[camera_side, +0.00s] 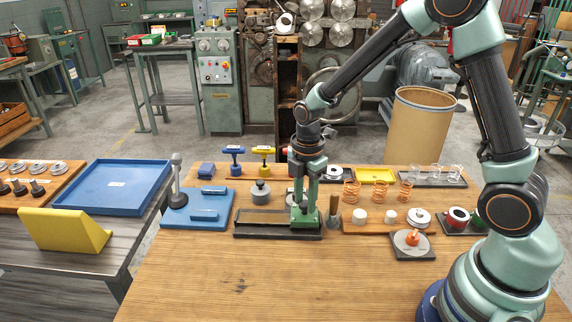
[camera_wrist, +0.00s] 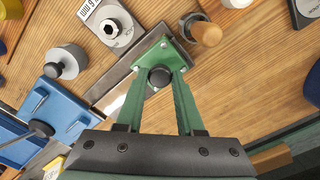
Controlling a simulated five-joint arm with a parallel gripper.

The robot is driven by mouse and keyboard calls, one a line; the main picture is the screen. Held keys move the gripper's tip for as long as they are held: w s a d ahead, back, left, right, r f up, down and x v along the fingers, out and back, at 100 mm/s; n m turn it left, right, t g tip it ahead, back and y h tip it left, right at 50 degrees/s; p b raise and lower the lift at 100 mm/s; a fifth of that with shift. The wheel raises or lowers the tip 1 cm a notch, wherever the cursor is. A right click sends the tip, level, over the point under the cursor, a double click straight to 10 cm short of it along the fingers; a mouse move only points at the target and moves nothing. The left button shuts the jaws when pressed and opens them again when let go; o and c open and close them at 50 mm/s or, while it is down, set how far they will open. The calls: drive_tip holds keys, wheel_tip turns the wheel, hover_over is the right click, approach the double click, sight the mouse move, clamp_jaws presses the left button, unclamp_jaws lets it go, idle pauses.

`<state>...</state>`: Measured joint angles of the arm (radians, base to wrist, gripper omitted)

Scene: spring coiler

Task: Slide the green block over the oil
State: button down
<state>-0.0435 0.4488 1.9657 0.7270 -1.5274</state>
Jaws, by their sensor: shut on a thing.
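The green block (camera_wrist: 171,49) is a flat plate with corner screws and a black knob (camera_wrist: 160,77) on top. In the side view the green block (camera_side: 306,221) sits at the right end of a long dark tray (camera_side: 262,235). My gripper (camera_side: 303,203) comes down from above, its two green fingers closed around the knob; the gripper also shows in the wrist view (camera_wrist: 161,78). A shiny steel strip (camera_wrist: 118,102) runs from the block toward the lower left in the wrist view. I cannot make out the oil clearly on it.
A wooden-handled tool (camera_side: 333,212) stands close right of the tray. A blue base (camera_side: 197,210) with blue blocks is at its left, and a grey weight (camera_side: 261,192) behind. Springs (camera_side: 351,190) stand to the right. The front table is clear.

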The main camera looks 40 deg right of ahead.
idle(0.3)
drive_tip(key=w+a, duration=0.9)
drive_tip(key=shift+w+a, duration=0.15)
drive_tip(key=shift+w, duration=0.05)
drive_tip(key=c, duration=0.5)
unclamp_jaws()
wheel_tip(320, 180, up, 12)
drive_tip(key=shift+s+r, duration=0.1)
